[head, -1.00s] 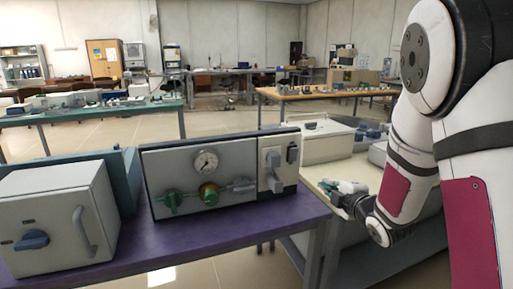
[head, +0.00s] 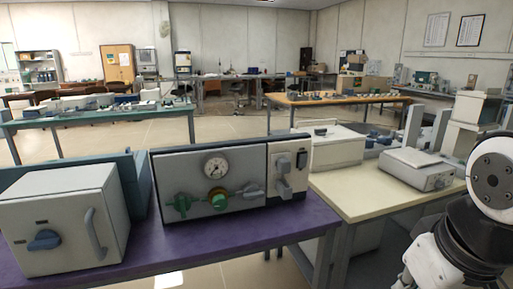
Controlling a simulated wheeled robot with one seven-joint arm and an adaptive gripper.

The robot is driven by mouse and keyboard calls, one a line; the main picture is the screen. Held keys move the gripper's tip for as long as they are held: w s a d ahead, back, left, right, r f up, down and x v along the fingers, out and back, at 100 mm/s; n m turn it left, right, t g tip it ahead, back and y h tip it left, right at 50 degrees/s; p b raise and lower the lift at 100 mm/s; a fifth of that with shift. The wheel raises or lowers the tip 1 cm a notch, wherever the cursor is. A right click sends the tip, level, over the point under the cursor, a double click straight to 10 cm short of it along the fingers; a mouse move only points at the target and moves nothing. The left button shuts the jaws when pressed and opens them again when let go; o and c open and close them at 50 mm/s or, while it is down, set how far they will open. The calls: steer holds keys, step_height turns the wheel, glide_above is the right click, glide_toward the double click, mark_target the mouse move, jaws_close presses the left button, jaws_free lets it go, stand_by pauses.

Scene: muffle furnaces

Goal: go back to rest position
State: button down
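My arm (head: 495,185) is folded at the lower right edge of the head view, with a round white joint and dark and white links below it. The fingers of my gripper do not show, so whether it holds anything is hidden. A grey box furnace (head: 65,220) with a shut door, a blue knob and a handle stands on the purple table (head: 205,245). Right of it is a grey panel unit (head: 235,165) with a round gauge, green valve knobs and a switch. My arm is apart from both.
A cream table (head: 365,200) at the right holds a white box (head: 335,147) and a grey scale-like device (head: 415,172). A green-topped bench (head: 90,116) and an orange-topped bench (head: 345,101) stand farther back. Open floor (head: 230,127) lies between them.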

steer(key=s+a+m+g, duration=0.2)
steer(key=s, duration=0.9)
step_height(320, 180, up, 16)
steer(key=t+p, duration=0.2)
steer(key=p, duration=1.2)
steer(key=shift+w+a+r+y+p, duration=0.15)
steer(key=shift+w+r+y+p, duration=0.05)
steer(key=shift+w+y+p, duration=0.15)
